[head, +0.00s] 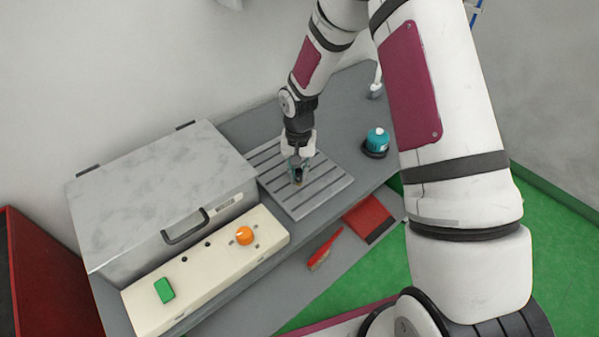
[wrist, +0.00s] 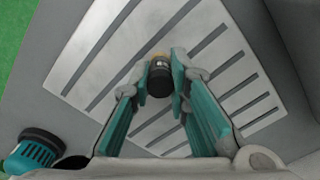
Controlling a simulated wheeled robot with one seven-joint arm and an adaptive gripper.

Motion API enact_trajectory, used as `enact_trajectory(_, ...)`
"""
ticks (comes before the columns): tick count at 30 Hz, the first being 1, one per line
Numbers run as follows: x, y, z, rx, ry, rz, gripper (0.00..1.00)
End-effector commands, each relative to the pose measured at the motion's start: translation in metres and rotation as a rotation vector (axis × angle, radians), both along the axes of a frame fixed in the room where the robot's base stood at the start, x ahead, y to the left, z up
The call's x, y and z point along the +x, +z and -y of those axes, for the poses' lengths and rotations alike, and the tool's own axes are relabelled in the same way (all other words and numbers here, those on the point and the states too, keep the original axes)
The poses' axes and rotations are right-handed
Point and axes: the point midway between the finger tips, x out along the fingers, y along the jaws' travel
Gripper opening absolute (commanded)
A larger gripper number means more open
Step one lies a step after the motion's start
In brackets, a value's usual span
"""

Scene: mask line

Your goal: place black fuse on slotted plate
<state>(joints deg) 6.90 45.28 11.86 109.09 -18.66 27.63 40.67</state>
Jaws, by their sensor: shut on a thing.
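My gripper (head: 297,168) is over the slotted plate (head: 326,187), a light grey plate with several dark slots. In the wrist view my gripper's teal fingers (wrist: 160,82) are shut on the black fuse (wrist: 160,78), a small dark cylinder with a tan end. The slotted plate (wrist: 92,50) fills much of the wrist view behind the fuse.
A grey metal box (head: 160,185) and a cream panel with an orange knob (head: 244,235) and a green switch (head: 164,290) stand left of the plate. A teal-topped device (head: 377,140) stands to its right. A red brush (head: 324,249) and a red dustpan (head: 369,218) lie in front, lower down.

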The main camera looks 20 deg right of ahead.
Motion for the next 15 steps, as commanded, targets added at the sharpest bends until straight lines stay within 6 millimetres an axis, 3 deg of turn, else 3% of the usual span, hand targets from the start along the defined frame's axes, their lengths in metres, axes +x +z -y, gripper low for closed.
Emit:
enact_trajectory(13, 0.0008, -0.0064, -0.0002, 0.0, 0.0, 0.002, 0.0)
enact_trajectory(14, 0.0008, -0.0059, -0.0002, 0.0, 0.0, 0.002, 0.23)
enact_trajectory(15, 0.0007, -0.0057, -0.0001, 0.0, 0.0, 0.002, 0.32)
